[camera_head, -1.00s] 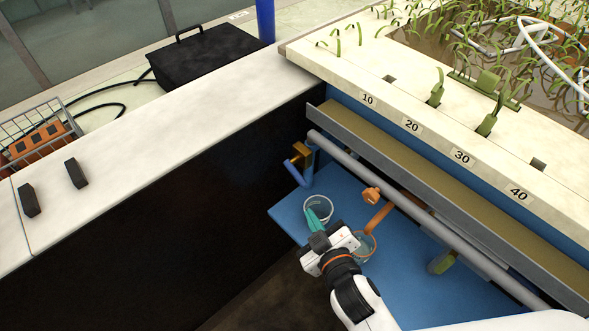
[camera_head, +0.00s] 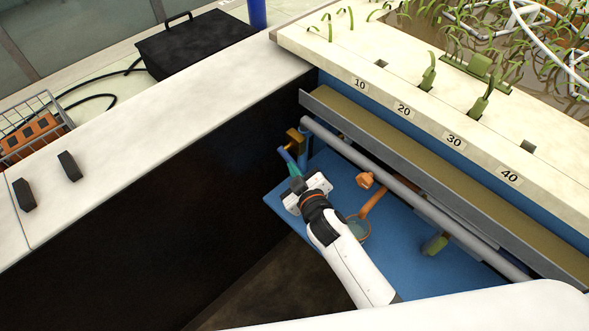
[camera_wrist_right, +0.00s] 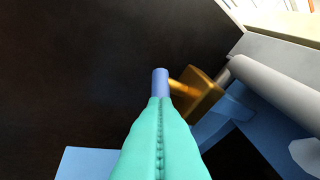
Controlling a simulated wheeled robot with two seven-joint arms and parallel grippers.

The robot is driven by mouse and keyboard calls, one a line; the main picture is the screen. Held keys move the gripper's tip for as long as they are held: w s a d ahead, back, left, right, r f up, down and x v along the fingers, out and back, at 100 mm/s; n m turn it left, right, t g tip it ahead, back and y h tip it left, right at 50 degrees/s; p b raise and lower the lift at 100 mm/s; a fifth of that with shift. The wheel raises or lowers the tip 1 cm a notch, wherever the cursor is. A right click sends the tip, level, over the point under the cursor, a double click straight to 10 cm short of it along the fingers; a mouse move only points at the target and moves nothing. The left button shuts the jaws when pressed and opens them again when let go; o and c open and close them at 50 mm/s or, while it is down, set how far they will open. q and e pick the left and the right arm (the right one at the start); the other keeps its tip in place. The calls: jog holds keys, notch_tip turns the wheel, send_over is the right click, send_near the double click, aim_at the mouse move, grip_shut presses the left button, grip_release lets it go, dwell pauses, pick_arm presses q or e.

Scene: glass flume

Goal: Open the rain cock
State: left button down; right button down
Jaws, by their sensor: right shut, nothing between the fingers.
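A brass cock (camera_head: 293,137) with a blue lever (camera_head: 286,155) sits at the left end of the grey pipe, above the blue shelf. In the right wrist view the brass body (camera_wrist_right: 201,95) is right of centre, and the blue lever (camera_wrist_right: 160,82) stands just beyond my fingertips. My right gripper (camera_head: 294,169) has teal fingers pressed together with nothing between them. Its tips (camera_wrist_right: 160,100) overlap the lever's lower end in view; I cannot tell whether they touch. No label names this cock as the rain cock. My left gripper is not in view.
The blue shelf (camera_head: 283,207) holds a cup in an orange ring (camera_head: 358,229). An orange knob (camera_head: 365,180) and a green handle (camera_head: 436,244) sit along the grey pipe (camera_head: 400,193). A dark panel (camera_head: 150,220) borders the left side.

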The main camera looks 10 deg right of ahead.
dwell(0.3)
jog(key=shift+w+f+b, duration=0.4)
jog(key=shift+f, duration=0.3)
jog(key=shift+d, duration=0.1)
